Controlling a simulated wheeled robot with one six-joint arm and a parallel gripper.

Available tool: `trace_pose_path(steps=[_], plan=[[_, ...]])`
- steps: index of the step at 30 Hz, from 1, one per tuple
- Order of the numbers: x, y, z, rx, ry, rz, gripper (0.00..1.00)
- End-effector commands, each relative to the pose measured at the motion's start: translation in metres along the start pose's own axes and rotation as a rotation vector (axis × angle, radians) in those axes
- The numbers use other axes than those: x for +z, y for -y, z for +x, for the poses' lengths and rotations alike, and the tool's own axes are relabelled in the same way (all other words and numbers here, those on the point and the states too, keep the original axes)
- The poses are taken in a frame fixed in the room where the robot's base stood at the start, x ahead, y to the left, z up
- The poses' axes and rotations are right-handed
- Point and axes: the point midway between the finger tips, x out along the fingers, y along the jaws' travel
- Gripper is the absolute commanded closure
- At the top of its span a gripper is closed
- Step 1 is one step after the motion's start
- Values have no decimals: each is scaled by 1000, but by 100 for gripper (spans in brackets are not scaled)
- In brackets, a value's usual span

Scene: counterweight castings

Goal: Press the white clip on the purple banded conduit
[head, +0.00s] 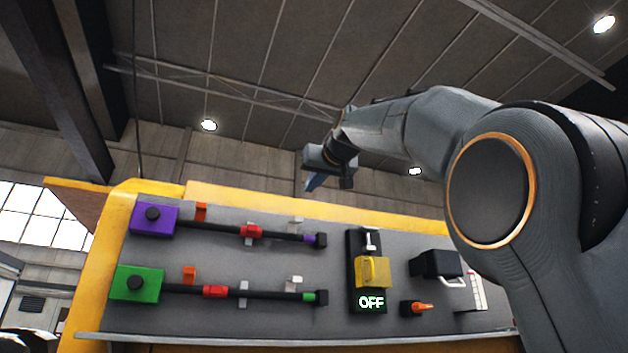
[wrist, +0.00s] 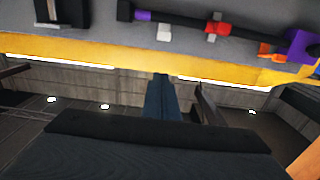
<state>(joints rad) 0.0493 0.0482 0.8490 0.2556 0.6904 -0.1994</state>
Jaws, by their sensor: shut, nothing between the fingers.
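The purple banded conduit (head: 212,232) is a dark pipe on the grey panel. It runs from a purple box (head: 153,218) at left to a dark end block, with a purple band (head: 309,238) near that end. A white clip (head: 295,222) stands open above the pipe, left of the band; it also shows in the wrist view (wrist: 163,33). A red sleeve (head: 250,231) sits on the pipe over another white piece (head: 248,241). My gripper (head: 311,185) is shut and empty, above the panel's top edge and apart from the clip. Its blue fingers (wrist: 160,80) show in the wrist view.
A green conduit with a green box (head: 136,284) lies below, with its own white clips and orange clip. A yellow frame (head: 310,208) borders the panel's top.

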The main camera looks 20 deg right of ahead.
Motion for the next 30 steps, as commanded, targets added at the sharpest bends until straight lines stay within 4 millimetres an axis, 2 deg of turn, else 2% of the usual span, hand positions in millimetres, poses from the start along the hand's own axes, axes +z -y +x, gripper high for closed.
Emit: trace_pose_path(steps=[3,11,21,30], plan=[[-2,0,24,0,3,0,100],[-2,-1,64,1,2,1,100],[32,-1,71,1,2,1,100],[39,-1,72,2,0,0,100]])
